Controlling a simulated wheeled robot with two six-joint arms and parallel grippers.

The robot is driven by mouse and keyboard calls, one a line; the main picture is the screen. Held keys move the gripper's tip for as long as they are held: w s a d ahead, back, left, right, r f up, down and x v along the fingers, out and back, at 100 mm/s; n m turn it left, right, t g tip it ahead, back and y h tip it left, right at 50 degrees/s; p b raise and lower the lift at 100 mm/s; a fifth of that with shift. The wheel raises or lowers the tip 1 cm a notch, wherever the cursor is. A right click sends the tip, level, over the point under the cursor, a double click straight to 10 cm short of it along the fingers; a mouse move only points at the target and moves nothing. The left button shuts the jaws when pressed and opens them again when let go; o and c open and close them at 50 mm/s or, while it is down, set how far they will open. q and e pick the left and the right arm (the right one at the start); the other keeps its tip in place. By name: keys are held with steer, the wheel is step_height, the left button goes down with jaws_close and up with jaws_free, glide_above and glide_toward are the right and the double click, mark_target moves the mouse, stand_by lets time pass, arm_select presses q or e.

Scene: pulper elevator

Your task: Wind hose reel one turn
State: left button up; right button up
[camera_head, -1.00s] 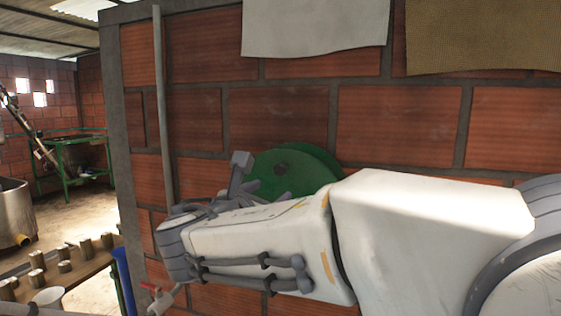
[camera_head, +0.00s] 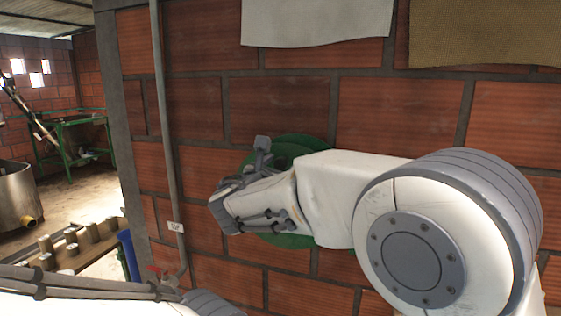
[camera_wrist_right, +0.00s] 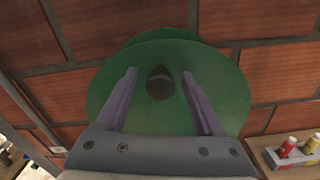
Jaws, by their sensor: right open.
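The green hose reel (camera_head: 308,143) is mounted on the brick wall, partly hidden behind my right arm in the head view. The right wrist view shows the reel's round face (camera_wrist_right: 225,92) with a dark knob or handle (camera_wrist_right: 160,83) on it. My right gripper (camera_wrist_right: 159,73) is open. Its two fingers stand on either side of the knob, with a gap on both sides. I cannot tell how deep the knob sits between them.
Pale and brown cloths (camera_head: 318,20) hang above. A shelf with red and yellow bottles (camera_wrist_right: 284,147) is at right in the wrist view. Left of the wall is a bench with cups.

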jaws_close()
stand_by(1.4)
